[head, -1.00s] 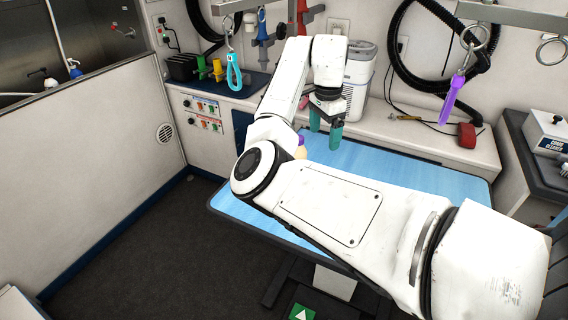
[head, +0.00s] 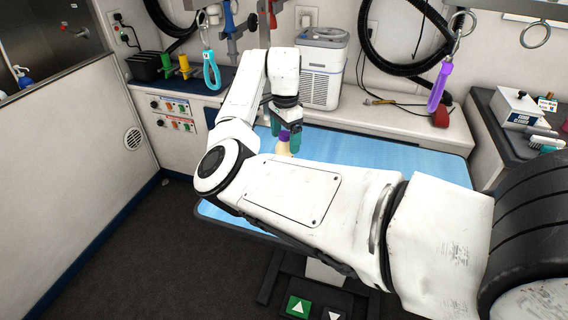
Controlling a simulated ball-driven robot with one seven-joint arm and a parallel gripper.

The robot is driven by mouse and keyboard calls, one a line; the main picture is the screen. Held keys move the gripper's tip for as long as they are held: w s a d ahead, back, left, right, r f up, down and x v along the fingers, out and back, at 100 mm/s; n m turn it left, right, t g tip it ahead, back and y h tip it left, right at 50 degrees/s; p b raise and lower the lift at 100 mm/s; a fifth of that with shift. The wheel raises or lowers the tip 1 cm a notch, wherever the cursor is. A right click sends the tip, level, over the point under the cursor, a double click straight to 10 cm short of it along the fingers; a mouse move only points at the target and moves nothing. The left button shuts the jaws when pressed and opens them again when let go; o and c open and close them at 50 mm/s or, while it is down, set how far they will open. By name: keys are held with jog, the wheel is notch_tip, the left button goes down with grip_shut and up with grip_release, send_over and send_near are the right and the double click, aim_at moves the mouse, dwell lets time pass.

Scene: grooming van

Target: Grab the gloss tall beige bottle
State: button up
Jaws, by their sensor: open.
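The beige bottle (head: 285,149) with a purple cap stands on the blue table (head: 400,157); its lower part is hidden behind my arm. My gripper (head: 286,134) has green fingers, points down and is open. Its fingers appear on either side of the bottle's cap in the picture. I cannot tell whether either finger touches the bottle or how they line up in depth.
A teal loop (head: 211,70) and a purple strap (head: 439,87) hang from rails above. A white appliance (head: 322,70) and a red object (head: 440,117) stand on the back counter. The table's right part is clear.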

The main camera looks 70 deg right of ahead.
aim_at(284, 147)
jog(key=shift+w+f, duration=0.1)
jog(key=shift+f, duration=2.1)
grip_shut()
